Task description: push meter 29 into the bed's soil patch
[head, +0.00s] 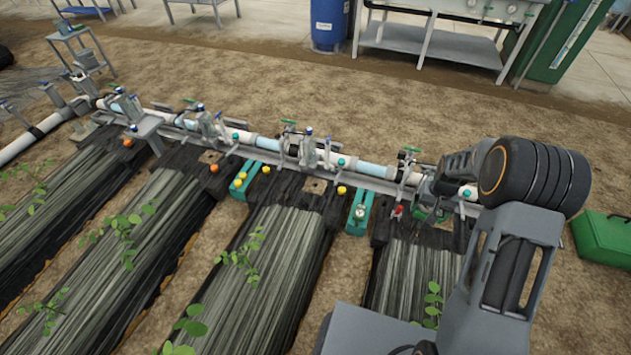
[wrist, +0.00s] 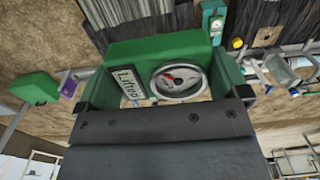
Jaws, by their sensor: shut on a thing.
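My gripper (head: 432,205) is at the right end of the pipe line in the head view, near the head of the rightmost bed. It is shut on a green-bodied meter (wrist: 155,52) with a round dial, red needle and small lettered plate; its number I cannot read. In the head view a little of its green body (head: 428,215) shows below the gripper. Its lower end is hidden, so I cannot tell whether it touches anything. Black-covered beds have small brown soil patches at their heads; one patch (head: 315,186) is bare. The rightmost bed (head: 410,275) is partly hidden by my arm.
The white and blue pipe (head: 370,169) with valves runs behind the beds. A green case (head: 605,240) lies at the right.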

